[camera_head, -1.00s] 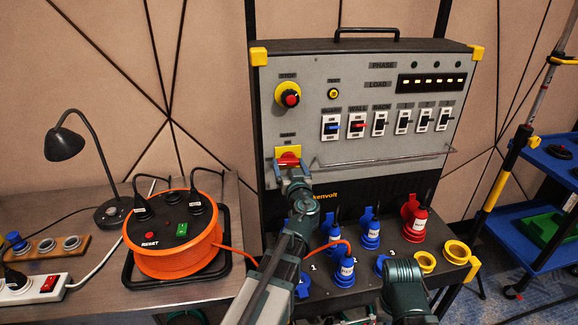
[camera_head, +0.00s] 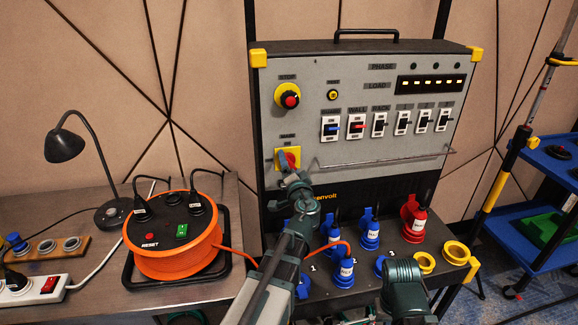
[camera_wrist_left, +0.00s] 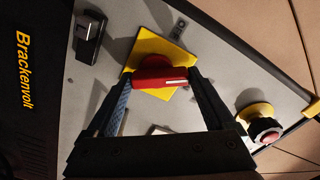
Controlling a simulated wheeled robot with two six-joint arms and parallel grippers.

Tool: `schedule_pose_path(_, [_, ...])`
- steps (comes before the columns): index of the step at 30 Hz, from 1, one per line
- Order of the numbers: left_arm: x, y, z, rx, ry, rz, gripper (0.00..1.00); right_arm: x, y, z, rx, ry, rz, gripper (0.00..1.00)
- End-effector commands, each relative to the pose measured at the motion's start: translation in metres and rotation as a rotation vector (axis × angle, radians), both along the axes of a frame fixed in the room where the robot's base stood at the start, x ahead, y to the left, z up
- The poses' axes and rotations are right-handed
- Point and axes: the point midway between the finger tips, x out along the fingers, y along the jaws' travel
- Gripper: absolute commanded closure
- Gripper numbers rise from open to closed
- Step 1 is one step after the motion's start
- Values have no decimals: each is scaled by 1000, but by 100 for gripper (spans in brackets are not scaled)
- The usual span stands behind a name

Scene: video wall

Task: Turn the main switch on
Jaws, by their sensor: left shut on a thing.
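The main switch is a red handle (camera_head: 291,159) on a yellow plate (camera_head: 279,156), low on the left of the grey panel (camera_head: 350,100). My left gripper (camera_head: 290,168) is at the switch and partly covers it in the head view. In the left wrist view, the red handle (camera_wrist_left: 160,77) lies between the two fingers of my left gripper (camera_wrist_left: 162,88), which is shut on it. The yellow plate (camera_wrist_left: 172,50) sits tilted behind the handle there. My right gripper's fingers do not show; only part of my right arm is at the bottom.
A yellow-based stop knob (camera_head: 289,97) is above the switch, and a row of breakers (camera_head: 380,124) is to the right. A metal rail (camera_head: 385,160) runs below them. Blue plugs (camera_head: 340,265) and a red plug (camera_head: 416,218) stand below. An orange cable reel (camera_head: 172,245) is at left.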

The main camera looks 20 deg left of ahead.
Motion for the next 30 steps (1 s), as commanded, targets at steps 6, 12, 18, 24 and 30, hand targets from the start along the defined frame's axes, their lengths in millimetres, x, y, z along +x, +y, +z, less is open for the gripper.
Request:
schedule_pose_path(6, [0, -1, 0, 164, 113, -1, 68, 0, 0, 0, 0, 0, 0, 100])
schedule_pose_path(12, [1, -2, 0, 295, 203, 0, 68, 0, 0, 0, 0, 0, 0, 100])
schedule_pose_path(18, [1, -2, 0, 393, 270, 0, 68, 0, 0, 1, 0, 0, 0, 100])
schedule_pose_path(24, [1, -3, 0, 455, 313, 0, 68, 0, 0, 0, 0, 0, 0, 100])
schedule_pose_path(30, [1, -3, 0, 484, 332, 0, 68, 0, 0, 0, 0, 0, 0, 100])
